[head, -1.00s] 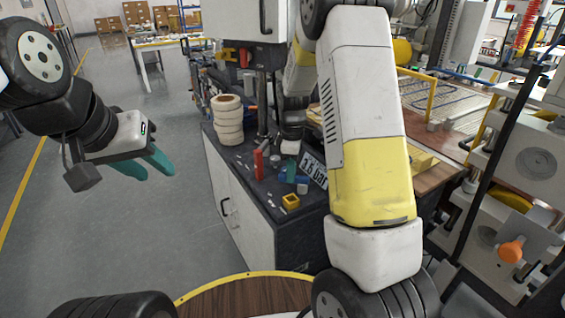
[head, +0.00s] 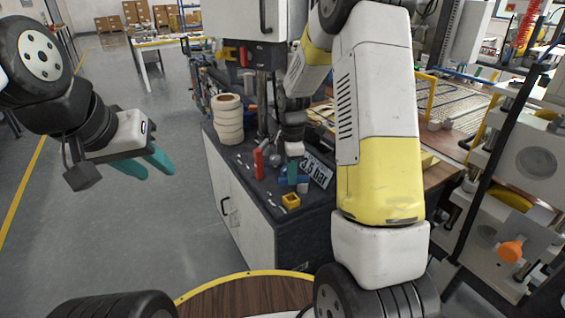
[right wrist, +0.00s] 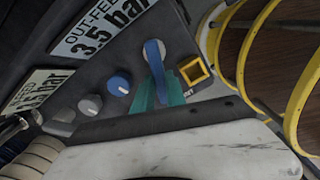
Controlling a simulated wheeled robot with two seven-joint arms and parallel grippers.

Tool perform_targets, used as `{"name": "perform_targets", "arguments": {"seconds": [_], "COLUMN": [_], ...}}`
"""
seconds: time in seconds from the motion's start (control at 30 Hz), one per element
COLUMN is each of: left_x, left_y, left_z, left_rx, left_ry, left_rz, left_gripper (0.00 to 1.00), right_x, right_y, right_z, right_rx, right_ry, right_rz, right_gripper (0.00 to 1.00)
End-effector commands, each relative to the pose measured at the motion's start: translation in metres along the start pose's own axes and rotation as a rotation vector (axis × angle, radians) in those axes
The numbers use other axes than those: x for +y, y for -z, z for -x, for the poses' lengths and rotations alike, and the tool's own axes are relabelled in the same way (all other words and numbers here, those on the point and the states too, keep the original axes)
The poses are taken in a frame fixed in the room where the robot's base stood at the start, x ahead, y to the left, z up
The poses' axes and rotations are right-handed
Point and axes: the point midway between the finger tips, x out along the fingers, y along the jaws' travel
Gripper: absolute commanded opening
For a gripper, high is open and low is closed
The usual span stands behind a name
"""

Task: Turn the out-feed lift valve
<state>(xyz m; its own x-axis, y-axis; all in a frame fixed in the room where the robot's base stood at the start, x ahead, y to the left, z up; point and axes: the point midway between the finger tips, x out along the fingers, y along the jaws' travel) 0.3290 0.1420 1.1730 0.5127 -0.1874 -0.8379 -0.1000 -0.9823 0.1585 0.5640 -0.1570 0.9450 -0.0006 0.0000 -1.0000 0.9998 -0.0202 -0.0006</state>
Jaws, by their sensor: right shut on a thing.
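The out-feed lift valve has a blue lever (right wrist: 155,62) that stands on the dark panel in the right wrist view, below the OUT-FEED 3.5 bar sign (right wrist: 105,25). My right gripper (right wrist: 156,95) has its teal fingers shut on the blue lever, one to each side of its lower part. In the head view my right gripper (head: 292,172) is small, at the cabinet top beside the 3.5 bar sign (head: 317,171). My left gripper (head: 146,164) is open and empty over the floor at the left.
A blue knob (right wrist: 119,85) and a grey knob (right wrist: 91,104) sit beside the lever. A yellow square frame (right wrist: 195,70) is close on its other side. White rolls (head: 228,120) stand stacked on the cabinet (head: 240,190). Open floor lies to the left.

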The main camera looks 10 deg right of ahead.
Motion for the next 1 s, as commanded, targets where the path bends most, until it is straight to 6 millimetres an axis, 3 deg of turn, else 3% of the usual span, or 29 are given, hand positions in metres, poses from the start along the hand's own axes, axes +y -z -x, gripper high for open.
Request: {"name": "perform_targets", "arguments": {"seconds": [1.0], "left_x": [0.0], "left_y": [0.0], "left_z": [0.0], "left_rx": [0.0], "left_ry": [0.0], "left_rz": [0.0], "left_gripper": [0.36], "right_x": [-0.028], "right_y": [-0.015], "right_z": [0.001], "right_rx": [-0.002], "right_ry": [-0.004], "right_rz": [0.911], "right_gripper": [0.0]}}
